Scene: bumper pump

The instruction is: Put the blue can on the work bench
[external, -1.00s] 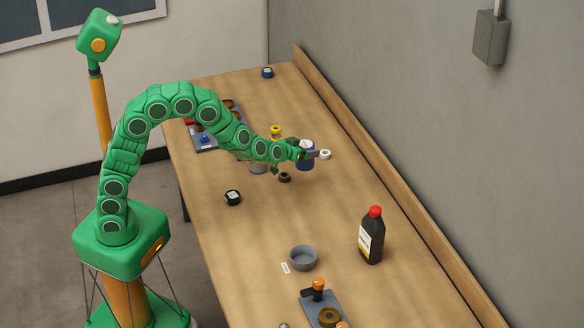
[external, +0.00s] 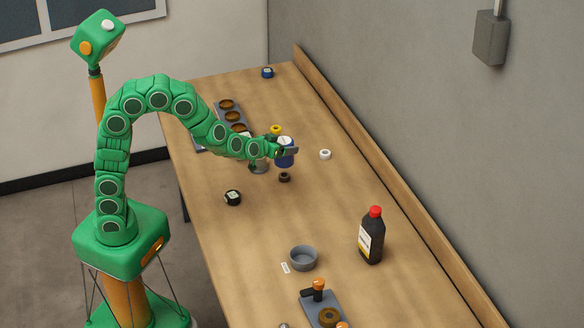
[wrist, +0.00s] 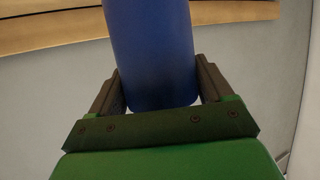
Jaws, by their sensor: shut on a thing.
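The blue can (external: 285,157) has a white top and is held upright in my gripper (external: 284,152). In the wrist view the can (wrist: 152,50) fills the space between my two fingers (wrist: 155,95), which close on its sides. The work bench (external: 240,245) is the long wooden surface under my arm. The can is over its middle part; I cannot tell how far its bottom is above the wood.
Near the can are a yellow item (external: 276,129), a dark ring (external: 284,177) and a white ring (external: 325,154). A tray with brown round parts (external: 227,104) lies behind. A black bottle (external: 372,236) and grey bowl (external: 303,258) stand nearer.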

